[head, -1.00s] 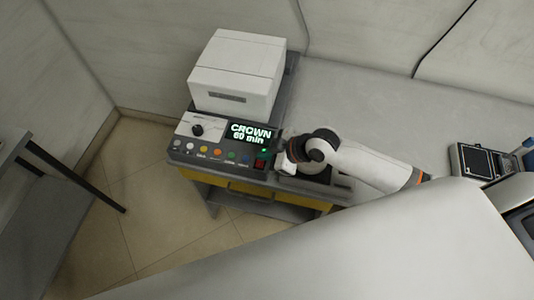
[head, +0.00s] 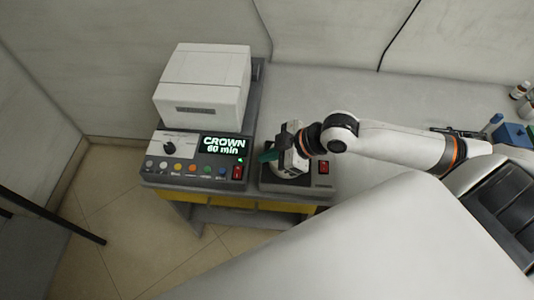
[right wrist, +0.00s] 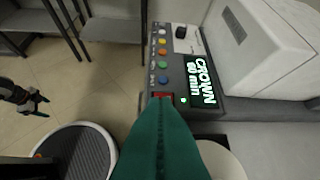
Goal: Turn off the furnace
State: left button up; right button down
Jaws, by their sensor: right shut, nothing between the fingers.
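The furnace (head: 205,85) is a white box on a dark control unit in the head view. Its display (head: 223,145) reads "CROWN 60 min" and is lit. The red switch (head: 238,172) is at the panel's right end, under a small green light; the switch also shows in the right wrist view (right wrist: 162,95). My right gripper (head: 266,157) is shut and empty, its green fingers pointing left toward the switch. In the right wrist view the fingertips reach the switch's near edge; I cannot tell whether they touch. My left gripper (right wrist: 42,105) shows open at the left of the right wrist view.
A dark device with another red switch (head: 323,167) stands right of the panel, partly under my right gripper. A knob (head: 169,148) and several coloured buttons line the furnace panel. Bottles and a blue item (head: 512,134) are at far right. Grey counter lies behind.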

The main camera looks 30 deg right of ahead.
pick_arm(q)
jog(key=shift+w+a+f+b, duration=0.15)
jog(key=shift+w+f+b, duration=0.35)
jog(key=shift+f+b, duration=0.3)
pick_arm(e)
jog(key=shift+w+d+r, duration=0.15)
jog(key=shift+w+d, duration=0.35)
jog(key=shift+w, duration=0.2)
pick_arm(q)
jog(key=shift+s, duration=0.1)
pick_arm(e)
jog(key=shift+s, duration=0.1)
jog(key=p, duration=0.2)
send_over(236, 169)
jog(key=s+d, duration=0.2)
notch_tip(236, 169, down, 7)
jog(key=shift+s+r, duration=0.15)
jog(key=shift+r, duration=0.05)
jog(key=f, duration=0.1)
jog(key=f+p, duration=0.1)
jog(key=f, duration=0.1)
jog(key=shift+w+f, duration=0.2)
jog(key=shift+f, duration=0.1)
jog(key=shift+d+f, duration=0.1)
jog(key=shift+f, duration=0.3)
pick_arm(q)
notch_tip(236, 169, up, 3)
jog(key=shift+f, duration=0.1)
